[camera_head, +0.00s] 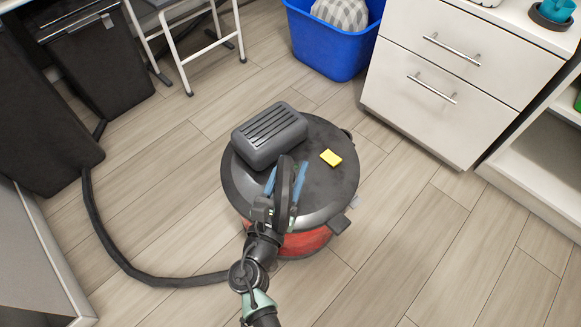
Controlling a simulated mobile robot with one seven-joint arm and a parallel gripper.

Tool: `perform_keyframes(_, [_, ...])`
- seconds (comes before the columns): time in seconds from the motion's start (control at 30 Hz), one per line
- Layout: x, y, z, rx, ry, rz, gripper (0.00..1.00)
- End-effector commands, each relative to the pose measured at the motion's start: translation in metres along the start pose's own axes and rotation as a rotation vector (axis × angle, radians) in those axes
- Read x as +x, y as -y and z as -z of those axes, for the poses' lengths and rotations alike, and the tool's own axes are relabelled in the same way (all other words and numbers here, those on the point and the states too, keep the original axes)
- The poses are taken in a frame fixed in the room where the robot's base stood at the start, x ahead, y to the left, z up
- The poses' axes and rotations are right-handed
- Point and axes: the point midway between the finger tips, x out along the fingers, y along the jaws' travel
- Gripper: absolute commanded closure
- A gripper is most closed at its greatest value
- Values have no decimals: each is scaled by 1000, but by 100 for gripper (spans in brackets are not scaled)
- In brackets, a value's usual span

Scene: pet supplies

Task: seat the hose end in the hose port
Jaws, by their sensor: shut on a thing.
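The vacuum canister has a red body (303,243) and a round dark grey lid (325,190), and stands upright on the floor. My gripper (286,178), with blue fingers, is over the lid's front part, shut on a dark upright piece that looks like the hose end (284,188). The black hose (108,238) runs from the left along the floor and passes behind my arm near the canister's front. Its link to the held piece is hidden. I cannot make out the hose port; my arm covers part of the canister's front.
A blue bin (325,45) and white drawers (440,80) stand behind. A metal-legged stool (182,62) and dark bins (98,75) are at upper left. Floor at right front is clear.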

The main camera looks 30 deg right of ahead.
Motion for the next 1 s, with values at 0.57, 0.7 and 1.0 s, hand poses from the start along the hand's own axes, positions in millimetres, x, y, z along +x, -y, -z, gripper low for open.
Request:
perform_keyframes(0.57, [0,0,7,0,1,0,18])
perform_keyframes(0.7, [0,0,7,0,0,0,18])
perform_keyframes(1.0, [-22,-1,5,-2,-3,-4,18])
